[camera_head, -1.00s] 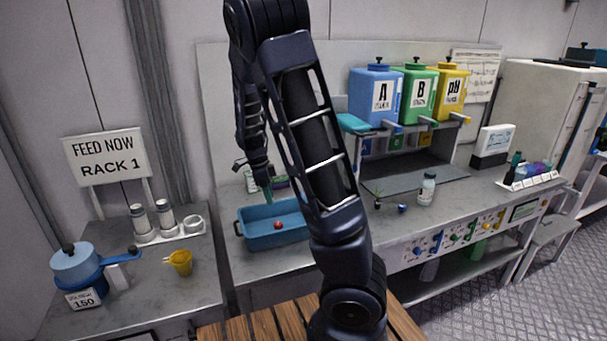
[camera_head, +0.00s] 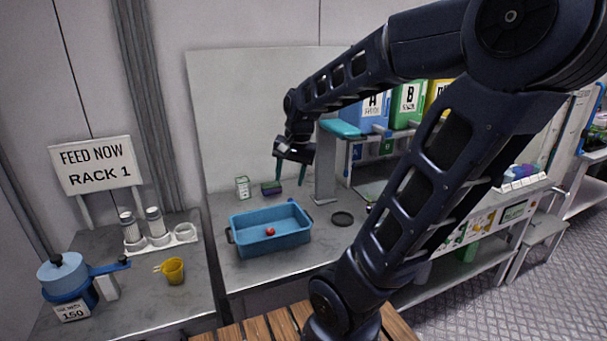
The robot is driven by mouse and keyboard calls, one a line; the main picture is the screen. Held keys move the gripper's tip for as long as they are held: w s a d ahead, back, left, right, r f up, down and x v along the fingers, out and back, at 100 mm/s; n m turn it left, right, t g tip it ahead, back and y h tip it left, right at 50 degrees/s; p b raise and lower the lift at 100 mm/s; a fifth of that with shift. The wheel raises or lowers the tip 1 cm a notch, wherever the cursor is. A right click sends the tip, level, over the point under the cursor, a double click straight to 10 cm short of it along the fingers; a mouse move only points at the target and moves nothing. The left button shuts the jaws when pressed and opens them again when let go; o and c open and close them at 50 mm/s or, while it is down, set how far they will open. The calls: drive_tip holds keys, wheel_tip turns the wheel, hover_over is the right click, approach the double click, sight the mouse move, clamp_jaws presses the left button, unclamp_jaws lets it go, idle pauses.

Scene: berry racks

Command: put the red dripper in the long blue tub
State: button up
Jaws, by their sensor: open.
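The long blue tub (camera_head: 238,232) stands on the grey bench left of the middle, with dark handles at its ends. A small round red thing (camera_head: 270,231), which looks like the red dripper, lies inside it on the tub floor. My gripper (camera_head: 290,174) is raised above and behind the tub, fingers pointing down. Its two teal fingers are apart with nothing between them, clear of the tub and the red thing.
A small white carton (camera_head: 243,187) and a dark green-and-purple box (camera_head: 271,188) stand behind the tub. A black ring (camera_head: 342,218) lies to its right, near a grey upright stand (camera_head: 325,165). A yellow cup (camera_head: 173,271) is on the left bench. My arm hides much of the right bench.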

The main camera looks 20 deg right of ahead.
drive_tip(key=s+r+n+t+h, duration=0.1)
drive_tip(key=s+r+n+t, duration=0.1)
drive_tip(key=s+r+n, duration=0.2)
drive_tip(key=shift+s+d+n+t+h, duration=0.35)
drive_tip(key=shift+s+n, duration=0.75)
drive_tip(key=shift+s, duration=1.05)
